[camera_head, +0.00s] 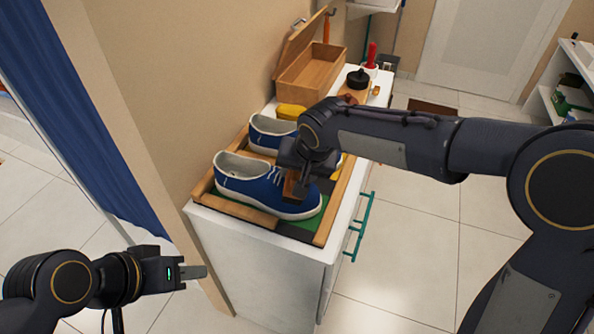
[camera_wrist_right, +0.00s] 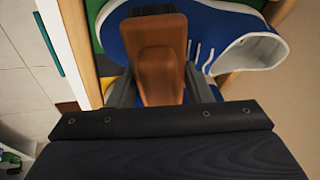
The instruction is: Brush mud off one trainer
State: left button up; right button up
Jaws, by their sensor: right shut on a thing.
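A blue trainer (camera_head: 250,181) with a white sole and laces lies nearest in a wooden-framed tray (camera_head: 247,212) with a green base. A second blue trainer (camera_head: 262,133) lies behind it, partly hidden by my right arm. My right gripper (camera_head: 296,182) is shut on a brown wooden brush (camera_wrist_right: 162,75), over the near trainer's front part. In the right wrist view the brush's dark bristles lie against or just over the blue upper (camera_wrist_right: 220,30); contact is not clear. No mud can be made out. My left gripper (camera_head: 193,273) hangs low at left, away from the cabinet; its jaw gap is unclear.
The tray stands on a white cabinet (camera_head: 255,245) with green handles (camera_head: 359,228). Behind are a yellow item (camera_head: 290,111), an open wooden box (camera_head: 311,75), a black-topped item (camera_head: 358,78) and a red-handled item (camera_head: 371,55). A blue curtain (camera_head: 75,110) hangs left.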

jog(key=shift+s+d+f, duration=0.1)
jog(key=shift+d, duration=0.2)
jog(key=shift+s+d+f+b, duration=0.1)
jog(key=shift+d+f+b, duration=0.15)
jog(key=shift+d, duration=0.25)
jog(key=shift+s+d+f+b, duration=0.1)
jog(key=shift+d+b, duration=0.2)
jog(key=shift+d, duration=0.2)
jog(key=shift+r, duration=0.1)
notch_tip(320, 180, up, 8)
jog(key=d+p, duration=0.2)
jog(key=p, duration=0.3)
jog(key=shift+s+f, duration=0.2)
jog(key=shift+s, duration=0.15)
